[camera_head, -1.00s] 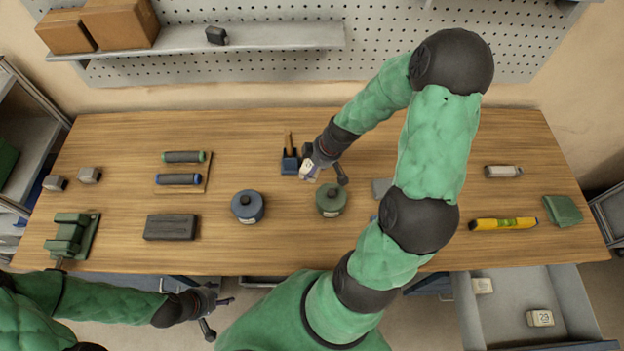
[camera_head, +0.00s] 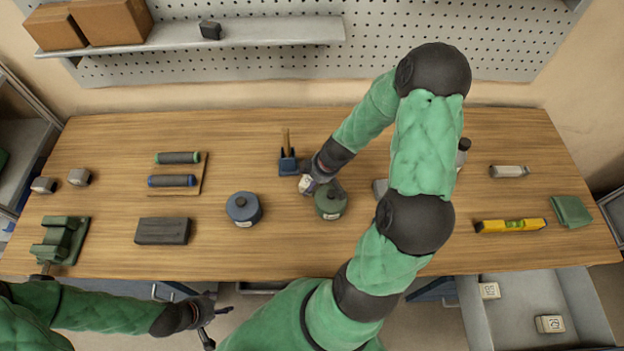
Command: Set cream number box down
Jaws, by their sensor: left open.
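A small cream number box (camera_head: 307,185) is at the tip of my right gripper (camera_head: 312,182), just left of the green tape reel (camera_head: 330,201). The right gripper appears shut on it, low over the table; the fingers partly hide it, and I cannot tell whether the box touches the wood. My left gripper (camera_head: 215,316) is open and empty in front of the table's near edge. Two other cream number boxes lie in the open drawer (camera_head: 510,307) at lower right: one at the back (camera_head: 489,290) and one nearer (camera_head: 550,324).
The blue tape reel (camera_head: 243,208) stands left of the green one. A blue holder (camera_head: 288,163) is just behind the held box. A dark block (camera_head: 163,231), rollers on a board (camera_head: 205,170) and a green vise (camera_head: 60,240) are left. A yellow level (camera_head: 510,226) lies right.

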